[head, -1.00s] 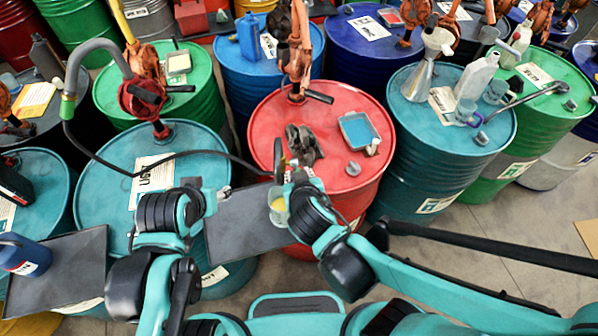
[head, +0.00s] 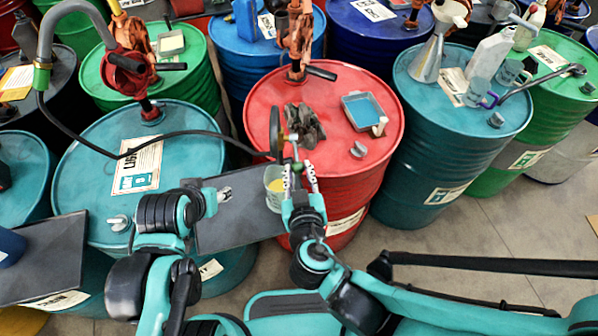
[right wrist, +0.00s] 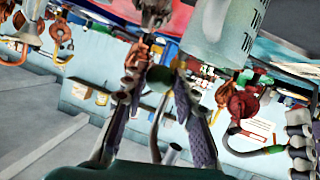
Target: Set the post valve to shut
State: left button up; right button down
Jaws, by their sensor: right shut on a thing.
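The post valve shows in the head view as a dark round disc (head: 275,131) seen nearly edge-on. In the right wrist view the two fingers (right wrist: 160,88) converge near a small green round part (right wrist: 154,99). The exact grip and the valve's setting are hard to make out.
A clear beaker with yellow liquid (head: 273,184) is close beside my right gripper, over a dark panel (head: 235,222). A black hose (head: 205,133) runs from the red pump (head: 130,68) towards the valve. A blue tray (head: 364,111) and a dark crumpled item (head: 303,122) lie on the red drum.

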jog(key=shift+s+f, duration=0.1)
jog(key=shift+f, duration=0.2)
jog(key=c, duration=1.5)
grip_release()
jog(key=shift+o, duration=0.2)
jog(key=v, duration=1.2)
jog(key=w+d+f+g+h, duration=0.2)
jog(key=w+d+f+g, duration=0.1)
jog(key=d+f+g, duration=0.5)
jog(key=w+d+r+m+t+y+b, duration=0.1)
jog(key=w+d+r+m, duration=0.1)
jog(key=w+d, duration=0.2)
jog(key=d, duration=0.2)
jog(key=shift+w+d+r+y, duration=0.3)
jog(key=shift+w+d+r, duration=0.05)
jog(key=shift+d+r, duration=0.05)
